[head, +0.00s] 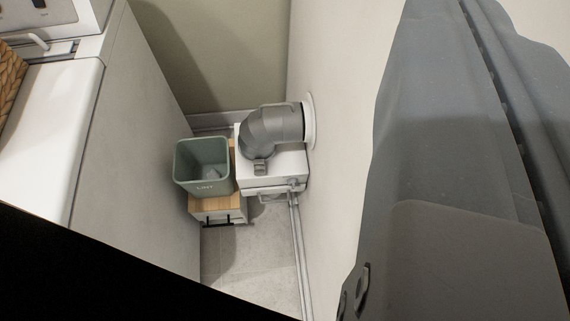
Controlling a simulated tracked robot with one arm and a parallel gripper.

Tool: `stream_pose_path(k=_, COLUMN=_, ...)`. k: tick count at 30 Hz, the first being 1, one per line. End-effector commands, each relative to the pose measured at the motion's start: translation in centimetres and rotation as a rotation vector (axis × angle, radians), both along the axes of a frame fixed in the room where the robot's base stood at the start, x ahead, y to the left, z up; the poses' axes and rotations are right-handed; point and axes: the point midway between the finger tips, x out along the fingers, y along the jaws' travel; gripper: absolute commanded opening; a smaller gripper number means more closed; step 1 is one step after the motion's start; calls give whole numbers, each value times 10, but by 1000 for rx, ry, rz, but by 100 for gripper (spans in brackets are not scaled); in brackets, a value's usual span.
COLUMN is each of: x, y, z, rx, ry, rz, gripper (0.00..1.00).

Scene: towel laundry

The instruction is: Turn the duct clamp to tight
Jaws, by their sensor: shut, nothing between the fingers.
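A grey duct elbow (270,129) runs from a round white wall flange (309,122) and bends down onto a white box (273,176). A small grey tab (260,168) sticks out at the elbow's lower front and looks like the duct clamp. It is too small to tell how the clamp is turned. My gripper's fingers do not show. A large grey part of my own arm fills the right side, well apart from the duct.
A green-grey bin (202,168) marked LINT stands left of the duct on a wood-topped unit (218,207). A white appliance (130,130) bounds the narrow gap on the left, a pale wall (340,60) on the right. Pipes (297,235) run along the wall; floor (250,265) lies clear in front.

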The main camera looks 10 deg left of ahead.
Motion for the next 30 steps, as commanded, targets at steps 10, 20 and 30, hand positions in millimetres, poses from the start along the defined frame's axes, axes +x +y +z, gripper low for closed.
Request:
stream_pose_path(k=10, x=89, y=9, z=-132, rx=-53, ry=12, rz=53, gripper=0)
stream_pose_path(k=20, x=140, y=28, z=-268, rx=-75, ry=19, rz=137, gripper=0)
stream_pose_path(k=30, x=156, y=56, z=-415, rx=-55, ry=26, rz=244, gripper=0)
